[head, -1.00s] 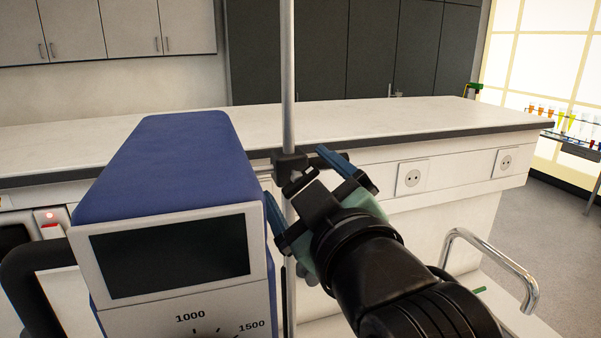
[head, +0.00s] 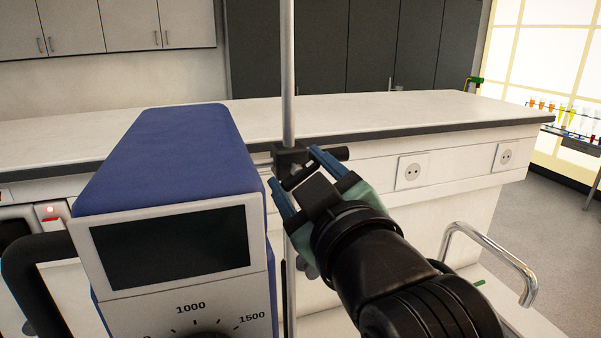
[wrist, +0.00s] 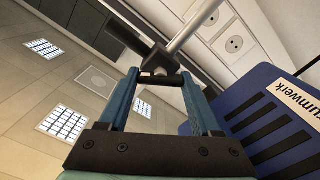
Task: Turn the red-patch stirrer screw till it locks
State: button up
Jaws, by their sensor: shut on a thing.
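The blue-topped stirrer (head: 170,160) stands at left beside a vertical metal rod (head: 288,70). A black clamp (head: 287,158) sits on the rod, and the wrist view shows it too (wrist: 157,60). A dark screw with a crossbar (wrist: 172,80) faces my gripper at the clamp. My gripper (head: 295,167) has blue fingers, one on each side of the screw; in the wrist view they (wrist: 160,82) are shut on the crossbar's ends. No red patch shows on the screw, so its marking is hidden. Its thread is also hidden.
A white bench (head: 400,115) runs behind the rod, with sockets (head: 411,171) in its front. A curved metal handle (head: 495,255) stands at right. A rack of coloured tubes (head: 565,120) is far right. The stirrer body is close to my gripper's left.

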jog(key=m+p, duration=0.1)
jog(key=m, duration=0.2)
jog(key=shift+m+p, duration=0.65)
jog(key=shift+m, duration=1.15)
jog(key=o, duration=1.4)
jog(key=shift+d, duration=0.1)
jog(key=b+v, duration=1)
jog(key=v, duration=0.3)
jog(key=shift+b, duration=0.35)
